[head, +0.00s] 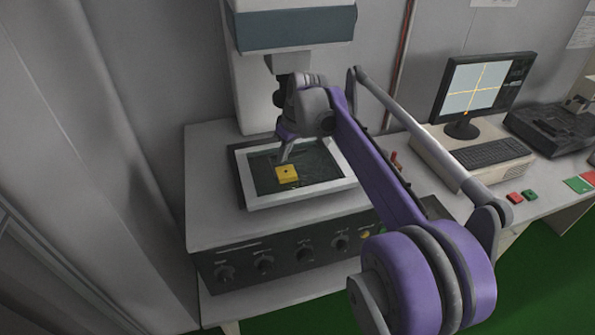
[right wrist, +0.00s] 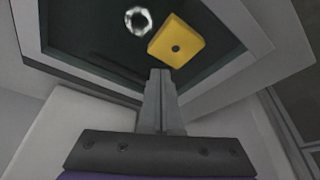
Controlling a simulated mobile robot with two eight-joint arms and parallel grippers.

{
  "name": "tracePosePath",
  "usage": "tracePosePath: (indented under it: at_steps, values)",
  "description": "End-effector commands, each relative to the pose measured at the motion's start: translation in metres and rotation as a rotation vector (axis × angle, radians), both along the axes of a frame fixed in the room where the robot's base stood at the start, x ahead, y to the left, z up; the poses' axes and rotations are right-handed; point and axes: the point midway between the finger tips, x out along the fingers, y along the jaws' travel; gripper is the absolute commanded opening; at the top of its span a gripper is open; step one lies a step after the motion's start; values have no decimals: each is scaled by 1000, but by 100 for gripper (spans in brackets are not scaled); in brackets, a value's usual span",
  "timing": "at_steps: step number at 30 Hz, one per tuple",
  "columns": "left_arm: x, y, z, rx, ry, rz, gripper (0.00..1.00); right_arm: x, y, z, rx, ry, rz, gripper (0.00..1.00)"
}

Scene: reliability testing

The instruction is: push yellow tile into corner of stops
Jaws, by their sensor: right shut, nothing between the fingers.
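The yellow tile (head: 287,174) is a flat square with a dark centre dot. It lies on the dark bed of a light-framed tray (head: 304,198) on the machine. It also shows in the right wrist view (right wrist: 176,46), turned at an angle, with a gap to the tray's rim. My right gripper (head: 283,160) is shut and empty, its tips just beside the tile's edge; in the right wrist view the closed fingertips (right wrist: 161,73) sit right by the tile's near corner. I cannot tell whether they touch. The corner stops are not clearly distinguishable. My left gripper is not in view.
A machine head (head: 292,30) hangs above the tray. A bright ring (right wrist: 138,20) shows beside the tile in the wrist view. Knobs line the machine's front. A monitor (head: 480,90), keyboard (head: 488,153) and red and green buttons stand on the desk at right.

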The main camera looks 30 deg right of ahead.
Motion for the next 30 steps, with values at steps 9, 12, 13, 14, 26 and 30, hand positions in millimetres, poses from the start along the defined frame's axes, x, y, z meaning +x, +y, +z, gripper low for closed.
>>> tracePosePath:
  at_steps: [9,12,13,14,26,30]
  values:
    - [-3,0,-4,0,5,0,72,-20,4,-1,0,1,-1,0]
    - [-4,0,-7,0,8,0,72,-31,7,-1,0,1,-1,0]
    - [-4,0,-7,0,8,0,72,-35,8,-1,0,1,-1,0]
    - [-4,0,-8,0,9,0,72,-38,9,-1,0,1,-1,0]
    - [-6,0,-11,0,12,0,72,-79,19,0,0,0,-1,0]
    - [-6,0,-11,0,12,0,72,-82,19,0,0,0,0,0]
